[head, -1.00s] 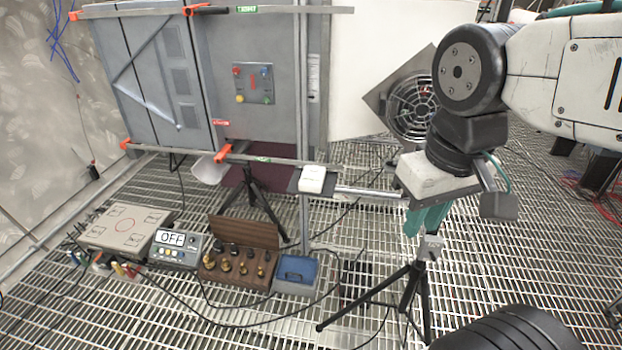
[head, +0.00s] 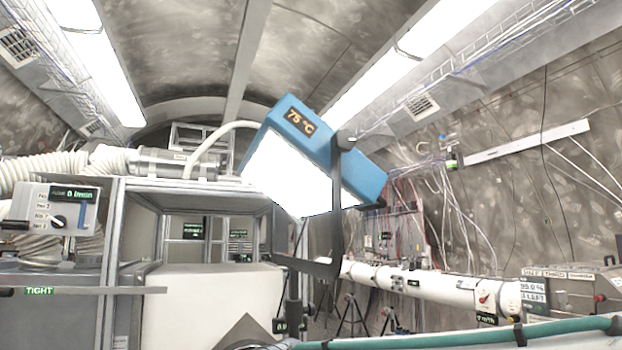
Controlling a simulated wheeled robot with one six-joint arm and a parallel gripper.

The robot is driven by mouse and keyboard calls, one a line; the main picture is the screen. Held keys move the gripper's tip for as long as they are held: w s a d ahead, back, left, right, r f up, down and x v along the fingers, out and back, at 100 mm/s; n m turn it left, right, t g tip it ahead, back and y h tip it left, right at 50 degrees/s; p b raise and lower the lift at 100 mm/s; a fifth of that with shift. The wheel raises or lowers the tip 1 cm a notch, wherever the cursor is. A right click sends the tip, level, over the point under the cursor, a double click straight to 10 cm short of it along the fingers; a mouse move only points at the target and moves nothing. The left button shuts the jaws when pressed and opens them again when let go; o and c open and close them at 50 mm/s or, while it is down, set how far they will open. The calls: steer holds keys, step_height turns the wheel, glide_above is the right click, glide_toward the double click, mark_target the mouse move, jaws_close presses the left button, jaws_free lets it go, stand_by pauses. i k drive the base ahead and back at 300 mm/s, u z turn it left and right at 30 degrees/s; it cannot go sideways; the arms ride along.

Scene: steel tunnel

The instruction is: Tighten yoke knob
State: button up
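A blue box-shaped lamp (head: 355,169) with a bright white front face and a "75 °C" display is tilted in the middle of the head view. A dark grey yoke (head: 336,215) runs along its right side and bends under it. A small dark knob (head: 344,140) sits at the yoke's upper end, against the lamp's side. I cannot tell from here how tight the knob is. The yoke's far side is hidden behind the lamp. My gripper is not in this view.
A grey cabinet frame (head: 110,260) with a control box (head: 58,210) stands at the left, with a "TIGHT" label (head: 39,291) on a bar in front. A white horizontal pipe (head: 420,280) runs behind at the right. Open air surrounds the lamp's upper right.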

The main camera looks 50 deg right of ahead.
mark_target(344, 141)
steer(key=u, duration=0.05)
steer(key=k, duration=0.5)
steer(key=z, duration=1.25)
steer(key=k, duration=1.1)
steer(key=u, duration=1.3)
steer(key=i, duration=0.45)
steer(key=z, duration=0.05)
